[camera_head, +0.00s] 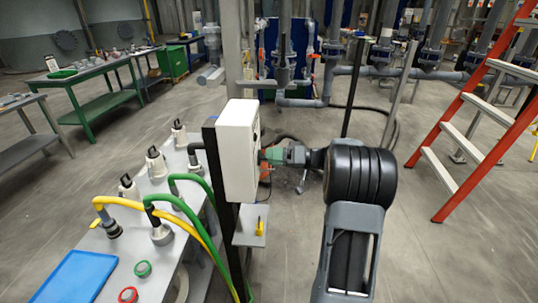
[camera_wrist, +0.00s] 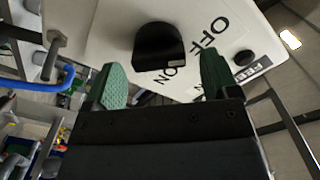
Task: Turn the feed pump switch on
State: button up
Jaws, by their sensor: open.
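The feed pump switch is a black knob (camera_wrist: 158,48) on the face of a white box (camera_wrist: 100,25), with OFF and ON lettering beside it. In the head view the white box (camera_head: 236,150) stands on a dark post, and its switch face is turned away. My gripper (camera_wrist: 161,62) is open, with one green finger to each side of the knob in the picture. A gap shows between the knob and each finger. How far the fingertips reach along the knob is unclear. In the head view my gripper (camera_head: 264,155) is close to the right side of the box.
A small round black part (camera_wrist: 243,58) sits by a partly readable label on the panel. Left of the box is a grey table (camera_head: 100,240) with green and yellow hoses (camera_head: 190,192) and a blue mat (camera_head: 75,278). A red ladder (camera_head: 480,120) stands at right.

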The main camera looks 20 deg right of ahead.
jog(key=shift+x, duration=0.8)
jog(key=shift+c, duration=0.4)
jog(key=c, duration=0.8)
jog(key=shift+c, duration=0.2)
